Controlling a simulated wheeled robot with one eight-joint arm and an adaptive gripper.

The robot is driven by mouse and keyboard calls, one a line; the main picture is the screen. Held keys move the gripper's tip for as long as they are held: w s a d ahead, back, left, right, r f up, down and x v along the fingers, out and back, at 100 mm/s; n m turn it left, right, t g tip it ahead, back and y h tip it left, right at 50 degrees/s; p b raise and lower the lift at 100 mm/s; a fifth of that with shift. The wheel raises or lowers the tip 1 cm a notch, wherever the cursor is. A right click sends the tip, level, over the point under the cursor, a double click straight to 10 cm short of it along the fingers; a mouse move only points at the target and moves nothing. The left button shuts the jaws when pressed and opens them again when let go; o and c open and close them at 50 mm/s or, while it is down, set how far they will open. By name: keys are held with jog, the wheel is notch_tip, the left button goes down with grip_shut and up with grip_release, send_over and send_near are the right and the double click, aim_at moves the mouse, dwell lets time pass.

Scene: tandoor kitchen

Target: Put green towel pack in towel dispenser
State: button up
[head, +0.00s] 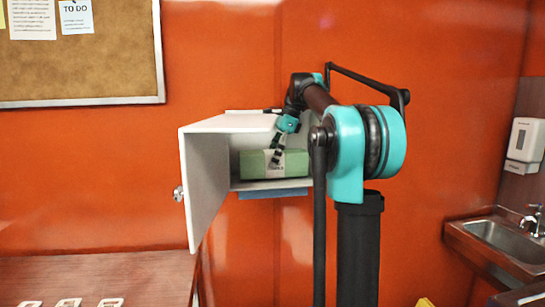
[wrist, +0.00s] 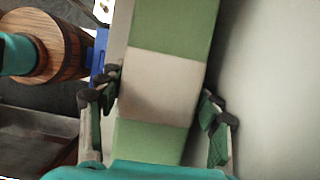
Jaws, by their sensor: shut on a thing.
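The green towel pack (head: 256,164), with a pale paper band around its middle, is inside the white towel dispenser (head: 203,175), whose door stands open to the left. My gripper (head: 277,158) reaches into the dispenser from above and is shut on the pack at its band. In the wrist view the pack (wrist: 165,80) runs between the two fingers (wrist: 160,110), one on each side of the band. The dispenser's pale inner wall (wrist: 270,80) fills the right of that view. My arm hides the dispenser's right side in the head view.
A blue sheet (head: 273,193) shows beneath the dispenser. A wooden counter (head: 95,278) is at lower left, and a sink (head: 502,238) with a soap dispenser (head: 525,140) is at right. A wooden barrel-like thing (wrist: 55,45) shows at the wrist view's left.

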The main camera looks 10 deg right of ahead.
jog(key=shift+f, duration=0.55)
dwell(0.4)
jog(key=o, duration=1.6)
jog(key=shift+r, duration=0.1)
